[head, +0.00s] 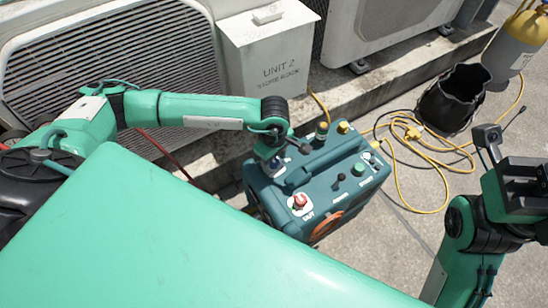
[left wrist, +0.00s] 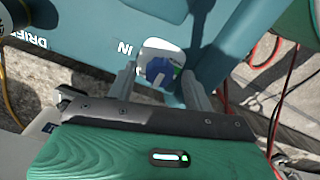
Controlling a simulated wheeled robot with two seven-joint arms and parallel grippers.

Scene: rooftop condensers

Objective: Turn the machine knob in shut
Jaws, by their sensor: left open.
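The teal machine (head: 318,172) stands on the ground in the middle of the head view. In the left wrist view its blue knob (left wrist: 159,71) sits on a white plate with a green mark at the right, beside the lettering IN. My left gripper (left wrist: 158,80) is open, with one finger on each side of the knob; I cannot tell whether they touch it.
A red knob (head: 299,201) marked OUT and a green knob (head: 358,169) are on the machine's near side. A yellow cable (head: 440,209) lies looped on the concrete to the right. A black bucket (head: 452,97) and condenser units (head: 75,75) stand behind.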

